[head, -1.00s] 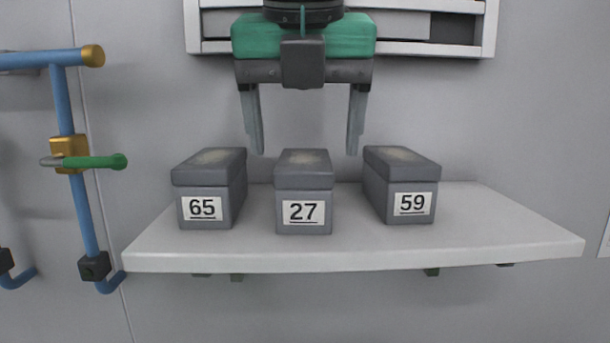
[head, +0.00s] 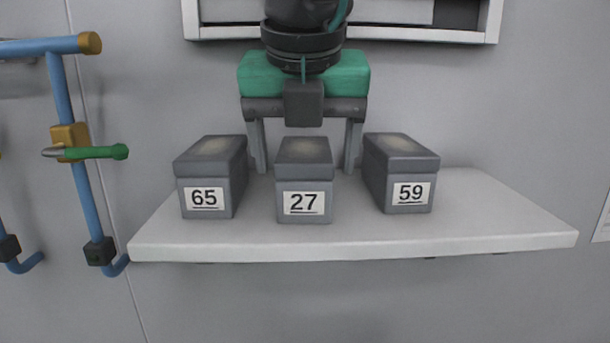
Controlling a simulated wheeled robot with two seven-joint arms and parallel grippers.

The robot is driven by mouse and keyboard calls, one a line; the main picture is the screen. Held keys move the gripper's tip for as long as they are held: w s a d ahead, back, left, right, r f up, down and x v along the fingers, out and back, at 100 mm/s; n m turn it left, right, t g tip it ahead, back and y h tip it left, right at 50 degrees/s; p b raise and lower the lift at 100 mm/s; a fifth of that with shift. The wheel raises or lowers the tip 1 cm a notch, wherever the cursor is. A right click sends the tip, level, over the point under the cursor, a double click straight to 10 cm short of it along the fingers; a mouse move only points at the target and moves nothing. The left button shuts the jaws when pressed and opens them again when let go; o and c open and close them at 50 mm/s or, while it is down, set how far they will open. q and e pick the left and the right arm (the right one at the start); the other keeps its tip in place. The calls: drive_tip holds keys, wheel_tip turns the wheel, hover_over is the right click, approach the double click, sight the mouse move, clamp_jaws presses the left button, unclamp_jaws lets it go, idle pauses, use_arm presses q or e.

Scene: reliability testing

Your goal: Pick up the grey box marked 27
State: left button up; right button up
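The grey box marked 27 (head: 305,180) stands on a white shelf (head: 460,235), between the grey box marked 65 (head: 211,180) and the grey box marked 59 (head: 400,175). One gripper (head: 306,165) is in view, pointing down from the top centre; it appears to be my right one, though its arm's side is hard to tell. It is open, with one finger on each side of box 27 near its back end. Gaps show between the fingers and that box. The other gripper is out of view.
Boxes 65 and 59 stand close outside the fingers. Blue pipes (head: 75,160) with a green-handled lever (head: 95,153) are on the wall at left. A white-framed wall panel (head: 400,33) is behind the arm. The shelf's right end is clear.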

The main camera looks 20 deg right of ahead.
use_arm(q)
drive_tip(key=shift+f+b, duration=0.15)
drive_tip(key=shift+b, duration=0.15)
idle(0.4)
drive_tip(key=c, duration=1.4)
